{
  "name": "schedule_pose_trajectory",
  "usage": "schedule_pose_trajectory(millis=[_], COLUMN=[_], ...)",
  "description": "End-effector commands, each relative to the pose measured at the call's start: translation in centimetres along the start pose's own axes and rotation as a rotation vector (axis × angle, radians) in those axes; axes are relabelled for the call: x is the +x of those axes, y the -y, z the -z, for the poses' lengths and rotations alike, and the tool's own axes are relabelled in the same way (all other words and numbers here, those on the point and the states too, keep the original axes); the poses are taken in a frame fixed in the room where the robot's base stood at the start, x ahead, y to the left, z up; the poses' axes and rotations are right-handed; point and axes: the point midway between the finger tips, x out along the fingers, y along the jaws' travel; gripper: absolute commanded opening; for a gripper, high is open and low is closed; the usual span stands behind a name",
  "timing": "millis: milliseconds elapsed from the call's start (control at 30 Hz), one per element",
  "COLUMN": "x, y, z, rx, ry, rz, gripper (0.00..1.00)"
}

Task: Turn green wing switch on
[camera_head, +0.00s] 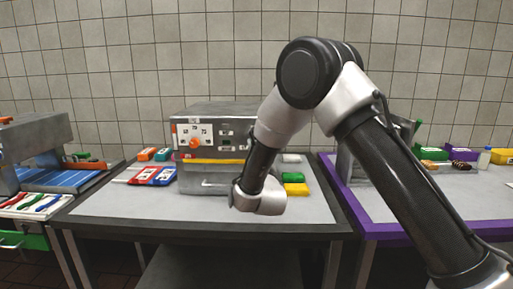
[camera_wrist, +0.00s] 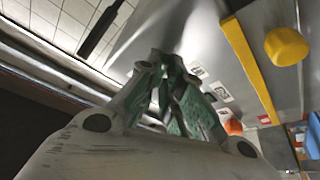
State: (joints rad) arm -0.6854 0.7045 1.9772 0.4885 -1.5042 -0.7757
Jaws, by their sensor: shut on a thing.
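The grey machine (camera_head: 222,117) stands on the middle table, with a panel of switches and an orange dial (camera_head: 195,143) on its front. The orange dial also shows in the wrist view (camera_wrist: 233,127), beside several white labels. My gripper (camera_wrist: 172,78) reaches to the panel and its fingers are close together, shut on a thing. Green shows between and along the fingers. I take the held thing to be the green wing switch, but its shape and position are hidden by the fingers. In the head view my arm covers the gripper and the right part of the panel.
A yellow band (camera_head: 213,161) crosses the machine's front above a drawer. A yellow knob (camera_wrist: 286,46) shows in the wrist view. Red and blue boxes (camera_head: 145,174) lie left of the machine, and yellow and green blocks (camera_head: 295,188) lie right. A purple-edged table (camera_head: 401,237) stands at right.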

Motion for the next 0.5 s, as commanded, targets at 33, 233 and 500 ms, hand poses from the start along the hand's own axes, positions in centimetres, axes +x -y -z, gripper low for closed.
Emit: schedule_pose_trajectory(millis=[33,233,500], x=[0.24,0.28,0.30], y=[0.02,0.14,0.26], z=[0.26,0.35,0.37], rx=[0.043,0.208,0.379], ry=[-0.007,-0.008,-0.007], rz=[-0.019,-0.088,-0.157], gripper=[0.00,0.00,0.00])
